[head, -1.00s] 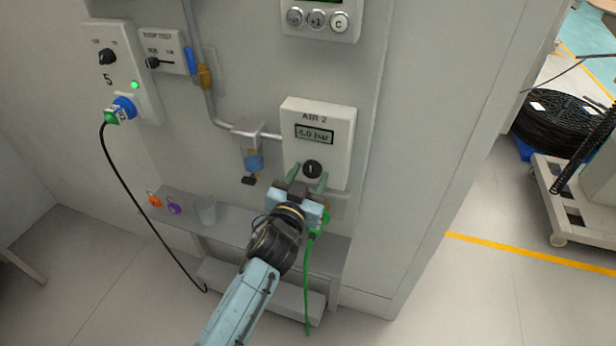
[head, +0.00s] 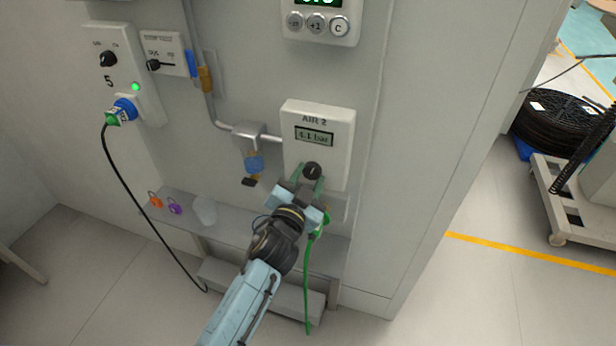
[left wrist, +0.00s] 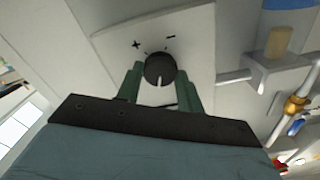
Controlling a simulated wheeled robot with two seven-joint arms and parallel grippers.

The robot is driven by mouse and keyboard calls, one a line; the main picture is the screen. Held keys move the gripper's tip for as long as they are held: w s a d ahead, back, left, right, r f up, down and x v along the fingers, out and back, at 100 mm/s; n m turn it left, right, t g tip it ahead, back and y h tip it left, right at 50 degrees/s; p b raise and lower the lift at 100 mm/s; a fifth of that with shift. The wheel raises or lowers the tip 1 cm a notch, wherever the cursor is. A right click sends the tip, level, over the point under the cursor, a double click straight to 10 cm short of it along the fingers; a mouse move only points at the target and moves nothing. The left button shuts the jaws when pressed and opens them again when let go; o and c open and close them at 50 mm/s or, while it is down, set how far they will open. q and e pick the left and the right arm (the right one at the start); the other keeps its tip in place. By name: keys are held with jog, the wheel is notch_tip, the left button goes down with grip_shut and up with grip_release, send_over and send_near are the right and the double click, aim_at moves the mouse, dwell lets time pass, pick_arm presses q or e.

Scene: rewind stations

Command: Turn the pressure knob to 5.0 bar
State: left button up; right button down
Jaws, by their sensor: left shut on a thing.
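The black pressure knob (head: 312,171) sits on the lower part of the white AIR 2 box (head: 340,115). The box's display (head: 314,137) appears to read 4.1 bar. My left gripper (head: 309,180) reaches up from below and is shut on the knob. In the left wrist view the knob (left wrist: 160,69) lies between the two green fingers (left wrist: 160,82), with a white pointer line on its face and plus and minus marks beside it. My right gripper is in neither view.
A green hose (head: 308,270) hangs below the box. A valve with a blue bowl (head: 253,162) is on the pipe to its left. A shelf (head: 232,222) below carries a cup (head: 205,211) and two small padlocks. A button panel (head: 318,25) is above.

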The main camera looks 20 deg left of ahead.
pick_arm(q)
jog(key=shift+m, duration=1.6)
jog(key=o, duration=1)
jog(key=s, duration=1.3)
jog(key=shift+s+a, duration=0.2)
